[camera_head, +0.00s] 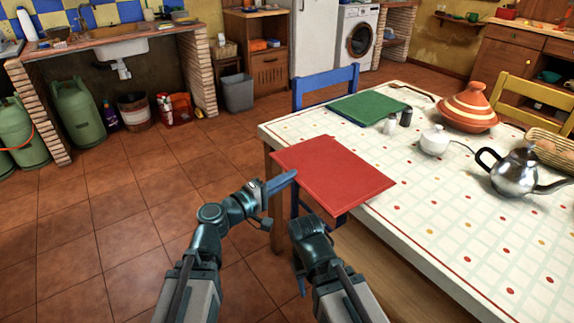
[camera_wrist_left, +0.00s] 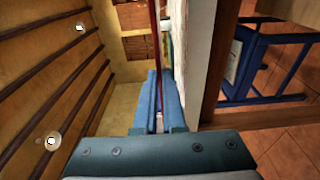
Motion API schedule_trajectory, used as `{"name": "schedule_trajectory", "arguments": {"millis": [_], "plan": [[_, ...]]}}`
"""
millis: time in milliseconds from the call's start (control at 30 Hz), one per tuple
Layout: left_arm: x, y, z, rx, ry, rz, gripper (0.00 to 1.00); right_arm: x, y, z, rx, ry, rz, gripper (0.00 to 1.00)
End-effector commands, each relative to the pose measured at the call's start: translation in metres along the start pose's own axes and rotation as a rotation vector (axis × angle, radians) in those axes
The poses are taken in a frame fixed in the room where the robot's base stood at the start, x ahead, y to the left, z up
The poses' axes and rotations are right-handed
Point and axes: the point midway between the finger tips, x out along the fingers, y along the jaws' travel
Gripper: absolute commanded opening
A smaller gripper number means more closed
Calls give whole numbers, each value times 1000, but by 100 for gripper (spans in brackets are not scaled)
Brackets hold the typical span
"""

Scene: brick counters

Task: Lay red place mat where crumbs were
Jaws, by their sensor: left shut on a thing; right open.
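The red place mat (camera_head: 335,176) is flat and level at the near left corner of the table (camera_head: 420,215), its left part reaching past the table edge. My left gripper (camera_head: 290,178) is shut on the mat's left edge. In the left wrist view the mat (camera_wrist_left: 154,40) shows edge-on as a thin red strip between the fingers (camera_wrist_left: 158,105), beside the pale tabletop edge. Whether the mat touches the tabletop is hard to tell. My right gripper (camera_head: 301,284) is open and empty, low beside the table's near side. No crumbs are visible; the mat hides the tabletop under it.
A green mat (camera_head: 368,108) lies at the far left of the table. Salt and pepper shakers (camera_head: 398,120), a white sugar bowl (camera_head: 434,140), a tagine (camera_head: 467,108), a silver teapot (camera_head: 515,170) and a bread basket (camera_head: 545,150) stand farther right. Blue and yellow chairs flank the table.

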Motion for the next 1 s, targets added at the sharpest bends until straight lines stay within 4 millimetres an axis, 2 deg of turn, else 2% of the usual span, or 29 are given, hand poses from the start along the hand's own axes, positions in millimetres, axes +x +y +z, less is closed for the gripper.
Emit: {"name": "schedule_trajectory", "arguments": {"millis": [167,367,1000], "plan": [[0,11,0,-1,0,1,0,-11,1,0,0,0,0,50],[0,43,0,-1,0,1,0,-43,4,2,0,0,-1,50],[0,205,0,-1,0,1,0,-204,20,12,2,0,-4,50]]}}
